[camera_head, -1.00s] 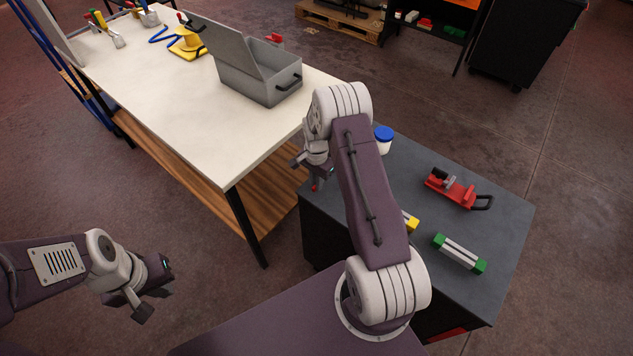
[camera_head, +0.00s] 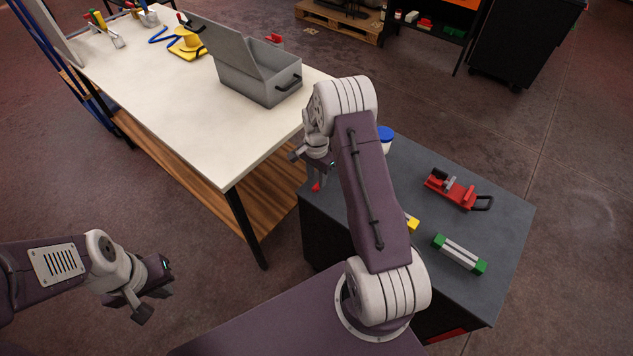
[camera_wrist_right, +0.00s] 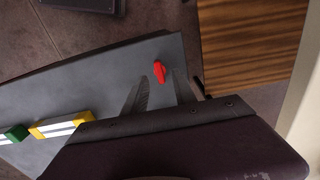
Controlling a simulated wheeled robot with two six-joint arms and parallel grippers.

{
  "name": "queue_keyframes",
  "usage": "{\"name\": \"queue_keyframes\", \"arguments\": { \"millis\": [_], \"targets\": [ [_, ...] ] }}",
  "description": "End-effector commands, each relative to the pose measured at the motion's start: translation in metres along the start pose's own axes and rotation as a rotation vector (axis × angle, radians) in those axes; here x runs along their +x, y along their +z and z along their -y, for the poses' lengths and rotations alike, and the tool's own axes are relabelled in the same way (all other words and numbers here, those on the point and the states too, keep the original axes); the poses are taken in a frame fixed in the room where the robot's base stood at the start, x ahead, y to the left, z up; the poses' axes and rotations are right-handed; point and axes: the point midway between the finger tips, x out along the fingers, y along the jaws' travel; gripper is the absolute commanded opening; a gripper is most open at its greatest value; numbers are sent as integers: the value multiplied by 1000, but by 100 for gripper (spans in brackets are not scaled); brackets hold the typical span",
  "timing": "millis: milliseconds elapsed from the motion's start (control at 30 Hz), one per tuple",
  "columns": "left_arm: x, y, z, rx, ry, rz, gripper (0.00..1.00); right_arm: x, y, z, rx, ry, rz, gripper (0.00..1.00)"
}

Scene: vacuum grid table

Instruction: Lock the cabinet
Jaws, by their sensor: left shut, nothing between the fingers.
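The cabinet (camera_head: 415,180) has a dark grey top and dark sides and stands at the right in the head view. A small red knob (camera_head: 315,187) sits near the left corner of its top. The knob also shows in the right wrist view (camera_wrist_right: 159,69). My right gripper (camera_wrist_right: 158,80) is open, with the knob in line with the gap between its fingertips. I cannot tell how far the fingertips are from the knob. The cabinet lock itself is not clearly visible. My left gripper (camera_head: 154,292) is shut and empty, away from the cabinet at the lower left.
On the cabinet top are a red clamp-like tool (camera_head: 458,189), a green-ended block (camera_head: 459,254), a yellow-ended block (camera_head: 411,222) and a blue-lidded jar (camera_head: 385,138). A white table (camera_head: 190,125) with an open grey toolbox (camera_head: 262,88) stands close to the cabinet's left.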

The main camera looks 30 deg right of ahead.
Motion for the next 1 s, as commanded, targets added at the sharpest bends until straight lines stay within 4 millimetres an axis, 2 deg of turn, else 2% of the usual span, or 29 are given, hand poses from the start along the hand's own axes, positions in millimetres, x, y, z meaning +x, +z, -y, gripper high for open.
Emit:
{"name": "queue_keyframes", "arguments": {
  "millis": [100, 300, 867, 967, 1000],
  "targets": [
    [1, 0, 0, 0, 0, 0, 0, -28, -1, 1, 0, -4, -3, 33],
    [2, 0, 0, 0, 0, 0, 0, -57, -1, 0, 1, -3, -2, 33],
    [2, 0, 0, 0, 0, 0, 0, -61, 1, 1, -4, -1, -1, 33],
    [2, 0, 0, 0, 0, 0, 0, -81, 6, 16, -32, -38, -27, 33],
    [2, 0, 0, 0, 0, 0, 0, -98, 11, 24, -53, -65, -44, 33]
  ]
}}
